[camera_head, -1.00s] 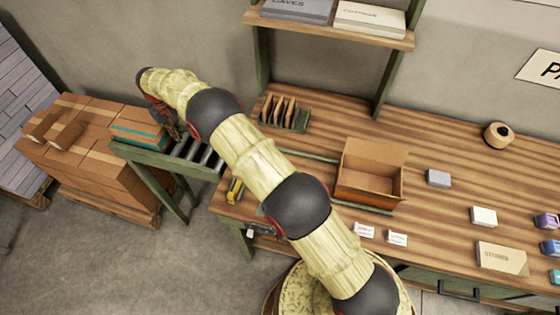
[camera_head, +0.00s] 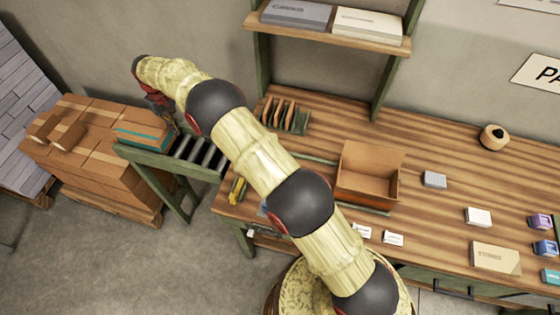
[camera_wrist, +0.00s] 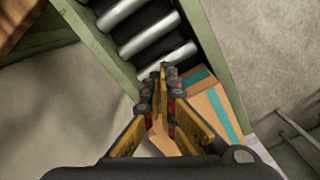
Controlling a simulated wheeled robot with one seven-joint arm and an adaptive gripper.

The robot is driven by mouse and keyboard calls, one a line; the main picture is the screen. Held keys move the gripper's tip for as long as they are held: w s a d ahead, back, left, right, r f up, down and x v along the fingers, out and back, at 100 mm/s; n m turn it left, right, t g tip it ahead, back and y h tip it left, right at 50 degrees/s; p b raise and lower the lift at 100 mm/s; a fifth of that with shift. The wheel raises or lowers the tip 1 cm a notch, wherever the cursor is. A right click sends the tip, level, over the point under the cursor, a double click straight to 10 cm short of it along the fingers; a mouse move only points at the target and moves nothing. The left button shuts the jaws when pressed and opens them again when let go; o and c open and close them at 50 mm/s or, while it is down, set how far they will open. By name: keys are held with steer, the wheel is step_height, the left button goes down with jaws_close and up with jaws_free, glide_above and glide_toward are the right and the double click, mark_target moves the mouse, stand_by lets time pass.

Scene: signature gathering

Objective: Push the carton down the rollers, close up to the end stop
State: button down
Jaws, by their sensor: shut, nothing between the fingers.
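The carton (camera_head: 140,134) is a brown box with a teal stripe. It sits at the far left end of the roller track (camera_head: 198,150). In the wrist view the carton (camera_wrist: 207,103) shows just right of and below my fingertips, partly hidden by the fingers. My gripper (camera_wrist: 161,72) is shut with nothing in it, with its tips at the carton's roller side. I cannot tell whether they touch it. In the head view my wrist largely hides the gripper. The end stop cannot be made out apart from the frame.
Bare rollers (camera_wrist: 150,30) lie between the carton and the workbench (camera_head: 450,150). Stacked brown boxes (camera_head: 95,175) stand on a pallet beyond the track. An open cardboard box (camera_head: 368,180) and a small rack with brown dividers (camera_head: 285,118) are on the bench.

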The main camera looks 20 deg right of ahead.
step_height(320, 180, up, 6)
steer(key=p, duration=0.2)
steer(key=shift+f+p, duration=0.2)
steer(key=shift+p, duration=0.15)
stand_by(0.3)
steer(key=s+d+f, duration=0.2)
steer(key=s+f, duration=0.3)
steer(key=s+d+r+m+b, duration=0.2)
steer(key=s+d+r+b, duration=0.2)
steer(key=s+d+r, duration=1.3)
steer(key=s+d+r+m+t+b, duration=0.1)
steer(key=s+d, duration=0.3)
steer(key=s, duration=0.4)
steer(key=s+d+r+m+t+b, duration=0.1)
steer(key=s+d+b, duration=0.3)
steer(key=s, duration=0.4)
steer(key=s+d+r+m+t+b, duration=0.1)
steer(key=s+d+t+b, duration=0.1)
steer(key=s+d, duration=0.4)
steer(key=shift+s+d+t+b, duration=0.2)
steer(key=shift+s+t+b, duration=0.2)
steer(key=shift+s+t, duration=0.5)
